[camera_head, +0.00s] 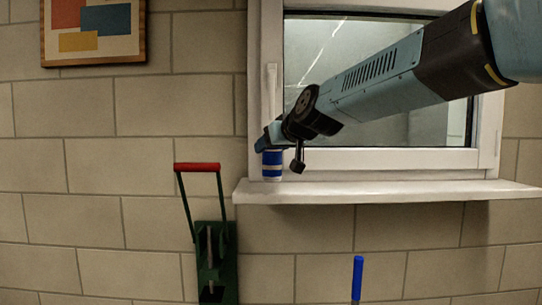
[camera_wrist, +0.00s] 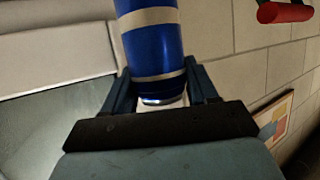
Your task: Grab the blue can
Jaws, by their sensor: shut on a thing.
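The blue can (camera_head: 272,165) has pale bands and stands upright at the left end of the white window sill in the head view. My gripper (camera_head: 268,144) reaches it from the upper right, at the can's top. In the wrist view the blue can (camera_wrist: 152,42) lies between the two fingers of my gripper (camera_wrist: 152,88), one on each side. The gripper is shut on the can near its silver-rimmed end. The head view does not clearly show whether the can's base touches the sill.
The window sill (camera_head: 390,190) is clear to the right of the can. The window frame (camera_head: 265,80) is close behind. A green device with a red handle (camera_head: 198,167) stands below left. A blue-topped object (camera_head: 357,278) is at the bottom. A picture (camera_head: 93,30) hangs upper left.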

